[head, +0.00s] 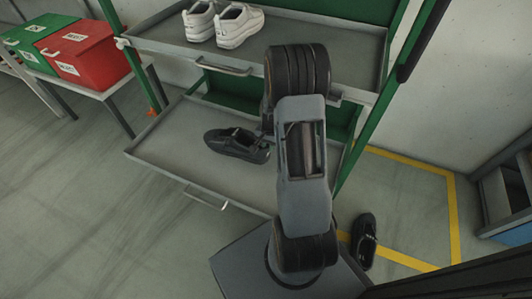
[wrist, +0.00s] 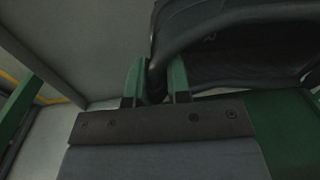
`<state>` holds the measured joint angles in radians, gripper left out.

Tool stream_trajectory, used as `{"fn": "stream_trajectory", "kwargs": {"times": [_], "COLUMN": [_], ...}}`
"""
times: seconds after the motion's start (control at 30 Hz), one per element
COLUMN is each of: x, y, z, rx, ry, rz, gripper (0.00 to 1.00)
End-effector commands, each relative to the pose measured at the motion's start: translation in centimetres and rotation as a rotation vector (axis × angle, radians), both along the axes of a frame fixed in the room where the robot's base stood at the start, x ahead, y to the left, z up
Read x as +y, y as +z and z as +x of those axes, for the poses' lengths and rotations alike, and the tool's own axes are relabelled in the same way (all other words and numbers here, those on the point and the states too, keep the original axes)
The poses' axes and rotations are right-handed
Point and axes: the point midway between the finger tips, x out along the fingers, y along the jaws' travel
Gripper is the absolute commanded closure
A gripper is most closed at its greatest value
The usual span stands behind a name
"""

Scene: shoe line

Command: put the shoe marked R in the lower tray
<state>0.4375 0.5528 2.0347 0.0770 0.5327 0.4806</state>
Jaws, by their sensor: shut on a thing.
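A black shoe (head: 237,143) shows over the lower tray (head: 165,150) in the head view, left of my arm. My arm mostly hides the gripper in the head view. No R mark is readable on this shoe. Another black shoe (head: 364,241) lies on the floor at the lower right, its mark unreadable too.
The upper tray (head: 160,30) holds a pair of white shoes (head: 224,24) above the lower tray. Green posts (head: 372,115) frame the rack. A red bin (head: 88,52) and a green bin (head: 35,42) stand on a table at left. The lower tray's left part is bare.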

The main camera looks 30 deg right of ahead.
Motion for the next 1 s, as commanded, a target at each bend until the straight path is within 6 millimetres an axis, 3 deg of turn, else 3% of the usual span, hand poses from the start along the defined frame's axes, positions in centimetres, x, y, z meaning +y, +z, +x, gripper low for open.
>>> {"fn": "stream_trajectory", "kwargs": {"times": [0.1, 0.47, 0.73, 1.0], "x": [-0.3, -0.7, -0.8, -0.8], "y": [-1.5, -2.9, -6.1, -6.1], "z": [1.1, 2.3, 2.7, 2.7], "rx": [-0.002, -0.002, -0.002, -0.003], "ry": [0.001, 0.002, 0.001, 0.001], "rz": [-0.001, -0.001, -0.001, -0.001], "gripper": [1.00, 1.00, 1.00, 1.00]}}
